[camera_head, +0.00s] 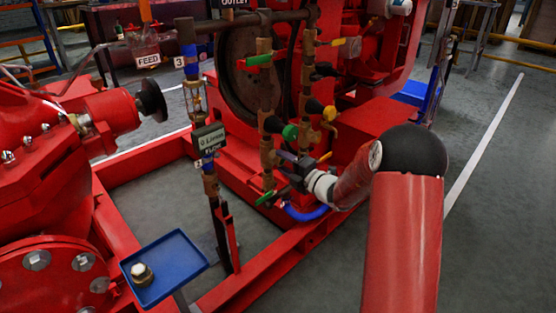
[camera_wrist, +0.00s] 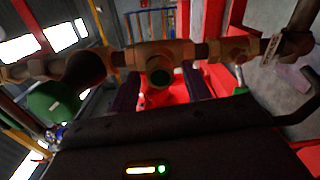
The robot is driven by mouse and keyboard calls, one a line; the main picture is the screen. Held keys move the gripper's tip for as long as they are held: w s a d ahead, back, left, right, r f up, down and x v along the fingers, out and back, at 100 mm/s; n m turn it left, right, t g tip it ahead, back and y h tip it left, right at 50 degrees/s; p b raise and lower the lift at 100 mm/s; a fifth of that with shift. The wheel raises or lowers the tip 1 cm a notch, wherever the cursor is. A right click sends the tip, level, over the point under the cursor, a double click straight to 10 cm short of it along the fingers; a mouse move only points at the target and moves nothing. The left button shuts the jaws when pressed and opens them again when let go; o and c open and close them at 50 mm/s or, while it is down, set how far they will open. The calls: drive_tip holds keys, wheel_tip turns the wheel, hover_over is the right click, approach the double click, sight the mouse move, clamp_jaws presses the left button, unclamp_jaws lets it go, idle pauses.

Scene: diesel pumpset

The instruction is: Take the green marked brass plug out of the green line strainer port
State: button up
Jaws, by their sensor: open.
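In the wrist view a round brass end with a dark green centre (camera_wrist: 160,77) faces me on the brass line. It looks like the green marked plug in its strainer port, though the dim light hides the seam between them. My gripper (camera_wrist: 163,90) is open, one dark finger on each side of this end, and nothing is held. In the head view my gripper (camera_head: 291,161) is at the brass line near the green knob (camera_head: 290,132), and it hides the port there. The green knob also shows large at left in the wrist view (camera_wrist: 52,103).
A blue tray (camera_head: 178,250) at lower left holds a small brass and white fitting (camera_head: 142,274). A parallel brass line with a yellow-handled knob (camera_head: 329,113) stands just right. A flow gauge (camera_head: 208,138), red frame rails and a blue hose (camera_head: 305,213) are close around.

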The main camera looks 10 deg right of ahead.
drive_tip(key=shift+m, duration=0.7)
drive_tip(key=shift+p, duration=0.3)
drive_tip(key=shift+c, duration=0.3)
drive_tip(key=c, duration=1)
drive_tip(key=shift+p, duration=0.3)
